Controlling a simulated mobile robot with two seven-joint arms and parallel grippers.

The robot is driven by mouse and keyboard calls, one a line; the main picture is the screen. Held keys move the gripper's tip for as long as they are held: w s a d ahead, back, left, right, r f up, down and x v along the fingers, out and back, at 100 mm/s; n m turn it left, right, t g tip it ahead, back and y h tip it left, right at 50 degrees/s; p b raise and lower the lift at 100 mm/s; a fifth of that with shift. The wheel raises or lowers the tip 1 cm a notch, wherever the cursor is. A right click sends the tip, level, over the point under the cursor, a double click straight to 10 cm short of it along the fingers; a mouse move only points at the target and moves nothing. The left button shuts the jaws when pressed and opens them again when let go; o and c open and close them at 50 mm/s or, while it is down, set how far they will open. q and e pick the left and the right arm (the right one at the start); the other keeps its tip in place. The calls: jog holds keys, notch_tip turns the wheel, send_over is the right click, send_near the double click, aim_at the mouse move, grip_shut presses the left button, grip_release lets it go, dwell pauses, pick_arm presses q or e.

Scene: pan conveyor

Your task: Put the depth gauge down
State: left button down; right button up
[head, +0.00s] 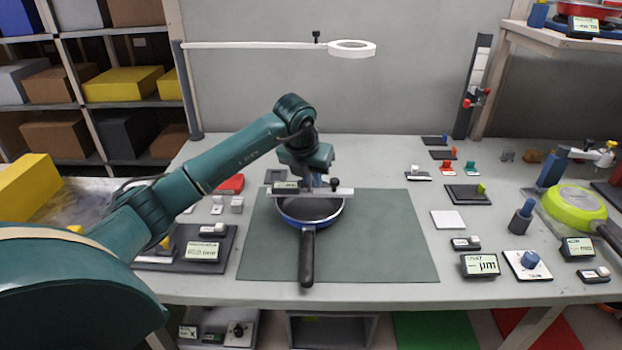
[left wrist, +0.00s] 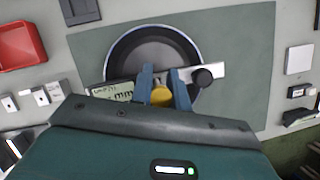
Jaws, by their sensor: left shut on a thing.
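The depth gauge (head: 343,193) is a light bar with a small display at its left end and a dark knob. My left gripper (head: 316,184) is shut on it over the blue-rimmed pan (head: 308,222). In the left wrist view the gauge (left wrist: 218,71) lies across the near part of the pan (left wrist: 150,46). A yellow part (left wrist: 161,95) shows between the fingers of the left gripper (left wrist: 161,74). I cannot tell whether the bar touches the pan rim. The pan sits on the green-grey mat (head: 390,240), its black handle towards me. My right gripper is out of view.
A ring lamp arm (head: 260,45) reaches over the back of the bench. A dark pad with a display unit (head: 203,251) lies left of the mat. Several gauges and blocks stand on the right, with a lime-green pan (head: 574,202). The mat's right part is clear.

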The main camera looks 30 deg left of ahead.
pick_arm(q)
jog(key=shift+f, duration=0.4)
jog(key=shift+f, duration=0.2)
jog(key=c, duration=1.3)
grip_release()
jog(key=shift+c, duration=0.2)
jog(key=shift+r, duration=0.3)
jog(key=v, duration=1.1)
jog(key=shift+s+r, duration=0.25)
jog(key=shift+r, duration=0.1)
jog(key=shift+f, duration=0.1)
